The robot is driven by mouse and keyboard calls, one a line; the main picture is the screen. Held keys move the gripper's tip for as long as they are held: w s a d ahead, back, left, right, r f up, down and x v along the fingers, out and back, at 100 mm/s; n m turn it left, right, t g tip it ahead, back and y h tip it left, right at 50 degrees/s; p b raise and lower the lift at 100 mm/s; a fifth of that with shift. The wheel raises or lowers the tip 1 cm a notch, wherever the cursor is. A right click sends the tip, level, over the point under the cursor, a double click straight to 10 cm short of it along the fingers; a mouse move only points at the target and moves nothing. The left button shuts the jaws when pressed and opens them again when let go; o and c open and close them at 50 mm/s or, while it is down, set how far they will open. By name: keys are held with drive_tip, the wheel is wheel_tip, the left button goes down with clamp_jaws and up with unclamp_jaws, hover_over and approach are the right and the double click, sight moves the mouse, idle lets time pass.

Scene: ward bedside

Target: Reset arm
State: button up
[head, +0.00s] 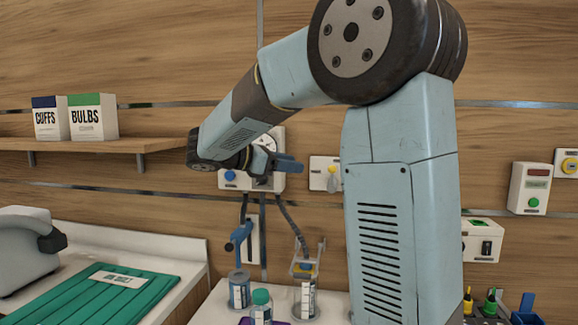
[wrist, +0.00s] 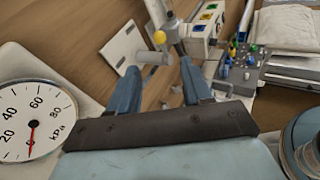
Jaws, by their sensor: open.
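My gripper (head: 290,165) is raised in front of the wall, above the counter, at the end of my bent light-blue arm. In the head view it overlaps a white gauge panel (head: 232,181) with a blue knob. In the wrist view its two blue fingers (wrist: 160,80) stand apart with nothing held between them. How far the fingers are from the wall fittings is hard to tell.
A kPa gauge dial (wrist: 33,122) is close at left in the wrist view, its needle near 0. Below my gripper, clear jars (head: 239,290) and a green-capped bottle (head: 261,307) stand on the counter. A shelf (head: 100,145) holds two boxes. A green mat (head: 60,300) lies at left.

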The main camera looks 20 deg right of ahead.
drive_tip(key=s+a+f+m+t+y, duration=0.2)
drive_tip(key=s+f+m+y, duration=0.5)
drive_tip(key=s, duration=0.5)
drive_tip(key=s+a+f+m+t+y, duration=0.3)
drive_tip(key=s+f+m+y, duration=0.4)
drive_tip(key=s, duration=0.5)
drive_tip(key=m+y, duration=0.1)
drive_tip(key=m, duration=0.1)
drive_tip(key=shift+a+m+y, duration=0.3)
drive_tip(key=shift+a, duration=0.05)
